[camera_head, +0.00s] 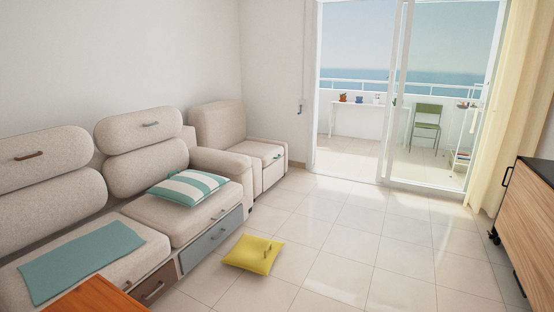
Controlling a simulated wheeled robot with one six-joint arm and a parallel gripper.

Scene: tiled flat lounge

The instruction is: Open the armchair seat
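The beige armchair (222,125) stands in the far corner, to the right of the sofa and left of the glass door. Its seat (258,150) looks flat and closed, with a small handle near its front edge. The sofa's right armrest hides the armchair's lower left part. My gripper is not in view.
The beige sofa (155,170) lines the left wall, with a striped cushion (188,186) and a teal cloth (82,258) on it. A yellow cushion (250,257) lies on the tiles before it. Open floor (340,235) fills the middle. A wooden cabinet (525,220) stands right.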

